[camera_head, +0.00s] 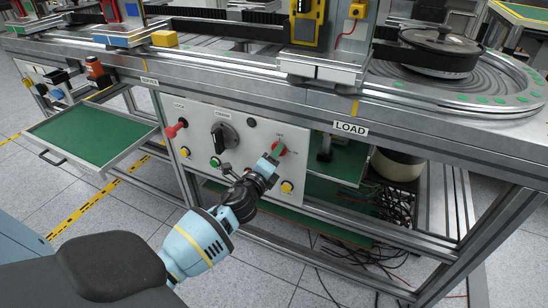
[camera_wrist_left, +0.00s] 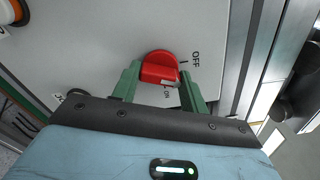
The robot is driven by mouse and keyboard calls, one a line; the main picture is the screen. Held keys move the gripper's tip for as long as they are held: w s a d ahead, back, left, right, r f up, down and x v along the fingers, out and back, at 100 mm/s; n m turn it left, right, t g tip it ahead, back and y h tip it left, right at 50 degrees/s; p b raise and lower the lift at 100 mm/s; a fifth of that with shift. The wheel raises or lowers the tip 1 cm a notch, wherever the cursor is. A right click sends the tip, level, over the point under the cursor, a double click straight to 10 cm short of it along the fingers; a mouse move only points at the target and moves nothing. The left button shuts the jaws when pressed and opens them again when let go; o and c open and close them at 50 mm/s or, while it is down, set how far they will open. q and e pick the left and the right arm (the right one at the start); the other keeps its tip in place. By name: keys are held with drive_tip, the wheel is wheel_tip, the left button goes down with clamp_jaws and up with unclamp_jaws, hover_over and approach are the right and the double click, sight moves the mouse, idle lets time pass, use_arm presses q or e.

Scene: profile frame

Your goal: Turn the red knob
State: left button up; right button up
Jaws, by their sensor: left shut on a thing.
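The red knob (camera_head: 280,149) is on the white control panel (camera_head: 245,178) under the LOAD end of the bench. In the left wrist view the knob (camera_wrist_left: 160,66) is round with a raised grip, beside a printed OFF mark on its right and an ON mark below, partly covered. My left gripper (camera_head: 272,155) reaches up to the panel from the lower left. Its two green fingers in the left wrist view (camera_wrist_left: 160,76) stand either side of the knob's grip, shut on it. The fingers partly hide the knob in the head view. My right gripper is not in view.
A green drawer (camera_head: 92,137) stands pulled out at left. Loose cables (camera_head: 360,215) hang under the bench. Open floor lies in front.

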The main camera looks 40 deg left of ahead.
use_arm(q)
drive_tip(key=n, duration=0.5)
idle(0.8)
drive_tip(key=o, duration=1)
drive_tip(key=shift+s, duration=0.1)
drive_tip(key=p+v, duration=0.1)
drive_tip(key=v, duration=0.6)
drive_tip(key=shift+s+d, duration=0.15)
drive_tip(key=shift+s, duration=0.2)
